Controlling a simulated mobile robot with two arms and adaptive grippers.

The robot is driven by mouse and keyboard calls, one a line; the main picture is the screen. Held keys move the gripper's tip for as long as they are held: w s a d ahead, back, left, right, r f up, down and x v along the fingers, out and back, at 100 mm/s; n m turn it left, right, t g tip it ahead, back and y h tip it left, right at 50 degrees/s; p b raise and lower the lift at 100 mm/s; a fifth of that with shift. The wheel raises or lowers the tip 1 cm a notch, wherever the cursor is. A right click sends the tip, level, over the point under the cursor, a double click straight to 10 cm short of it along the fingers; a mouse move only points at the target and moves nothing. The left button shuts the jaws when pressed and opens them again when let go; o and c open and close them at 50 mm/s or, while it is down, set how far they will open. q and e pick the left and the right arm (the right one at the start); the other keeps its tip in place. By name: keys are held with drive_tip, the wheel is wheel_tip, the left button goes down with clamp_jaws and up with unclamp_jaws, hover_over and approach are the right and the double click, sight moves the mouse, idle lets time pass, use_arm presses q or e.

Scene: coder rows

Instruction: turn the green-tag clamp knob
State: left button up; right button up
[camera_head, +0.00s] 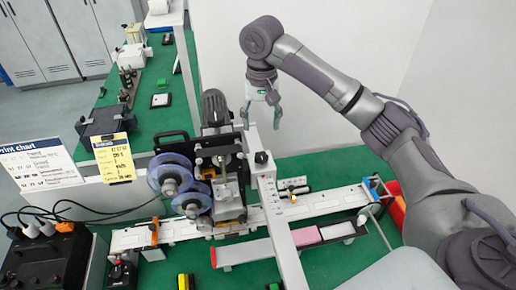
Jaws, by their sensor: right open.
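A coder machine (212,165) with two blue-rimmed reels (170,174) stands over a pale rail (185,229). A small black knob (261,157) sits on top of a white bar beside the machine. I cannot make out a green tag on it, so I cannot tell whether it is the clamp knob. My right gripper (262,115) hangs above and slightly right of this knob in the picture, fingers pointing down, open and empty. It appears apart from the machine and the bar. My left gripper is not in view.
A print chart (40,163) and a yellow card (114,158) stand at the left. A black box with cables (45,262) is at the lower left. Green bench surface (345,262) is bare at the lower right.

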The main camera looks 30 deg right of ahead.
sight(261, 156)
wheel_tip(261, 156, down, 10)
drive_tip(key=p, duration=0.3)
drive_tip(key=shift+r, duration=0.1)
drive_tip(key=shift+s+f, duration=0.15)
drive_tip(key=shift+f, duration=0.65)
drive_tip(key=shift+c, duration=0.3)
drive_tip(key=c, duration=1.1)
